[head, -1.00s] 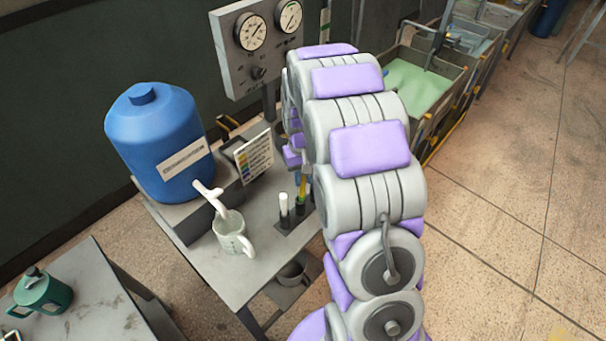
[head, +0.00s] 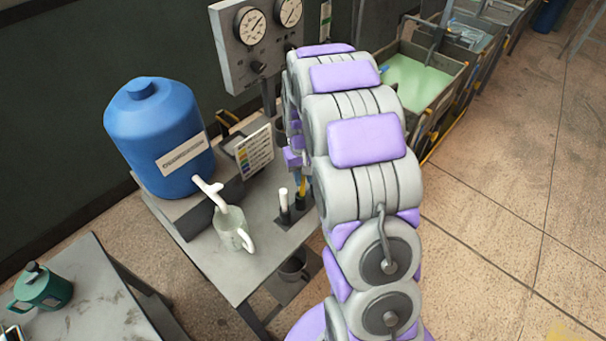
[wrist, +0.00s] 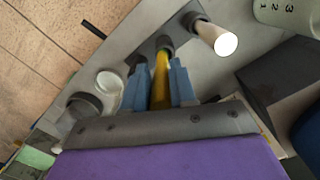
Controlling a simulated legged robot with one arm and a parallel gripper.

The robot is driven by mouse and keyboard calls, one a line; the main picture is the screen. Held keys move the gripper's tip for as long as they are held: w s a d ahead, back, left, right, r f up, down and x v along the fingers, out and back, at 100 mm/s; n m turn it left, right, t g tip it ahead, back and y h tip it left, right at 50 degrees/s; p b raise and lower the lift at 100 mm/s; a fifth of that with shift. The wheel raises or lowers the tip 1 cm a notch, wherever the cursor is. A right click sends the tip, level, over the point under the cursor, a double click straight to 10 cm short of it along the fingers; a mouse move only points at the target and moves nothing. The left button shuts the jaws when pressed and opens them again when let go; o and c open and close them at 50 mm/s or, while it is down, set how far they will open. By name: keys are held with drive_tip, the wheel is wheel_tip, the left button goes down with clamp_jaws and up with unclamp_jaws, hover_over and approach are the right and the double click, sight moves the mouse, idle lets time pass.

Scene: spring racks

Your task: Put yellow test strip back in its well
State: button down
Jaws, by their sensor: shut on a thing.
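The yellow test strip (wrist: 160,80) stands between the two blue-grey fingers of my gripper (wrist: 158,88), which is shut on it. Its far end meets a dark round well (wrist: 165,43) in the wrist view. In the head view the yellow strip (head: 303,185) shows just above the black well (head: 301,201), roughly upright. How deep it sits in the well I cannot tell. A white strip (wrist: 215,38) stands in the neighbouring well, and shows in the head view too (head: 284,198). My arm hides the gripper in the head view.
A pale mug (head: 232,232) stands left of the wells near the bench's front edge. Behind are a blue jug (head: 158,135), a colour chart card (head: 255,152) and a gauge panel (head: 256,45). A dark cup (head: 293,268) sits on the lower shelf.

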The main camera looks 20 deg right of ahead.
sight(303, 184)
drive_tip(key=shift+f, duration=1.85)
drive_tip(key=c, duration=0.8)
unclamp_jaws()
drive_tip(key=shift+r, duration=0.1)
drive_tip(key=r, duration=0.5)
drive_tip(key=w+r, duration=0.1)
drive_tip(key=r, duration=0.5)
drive_tip(key=r+p, duration=0.1)
drive_tip(key=r, duration=0.5)
drive_tip(key=shift+w+d, duration=0.15)
drive_tip(key=shift+w, duration=0.05)
drive_tip(key=s+a+r+b, duration=0.15)
drive_tip(key=s+a, duration=0.25)
drive_tip(key=s, duration=0.4)
drive_tip(key=s+a+r, duration=0.3)
drive_tip(key=s+a, duration=0.1)
drive_tip(key=s, duration=0.4)
drive_tip(key=shift+n+g, duration=0.5)
drive_tip(key=shift+n, duration=0.2)
drive_tip(key=s+a+f, duration=0.1)
drive_tip(key=s, duration=0.5)
drive_tip(key=s+a+f+b, duration=0.1)
drive_tip(key=s, duration=0.5)
drive_tip(key=s+a+f, duration=0.1)
drive_tip(key=s, duration=0.5)
drive_tip(key=shift+s+f+b, duration=0.2)
drive_tip(key=shift+b, duration=0.15)
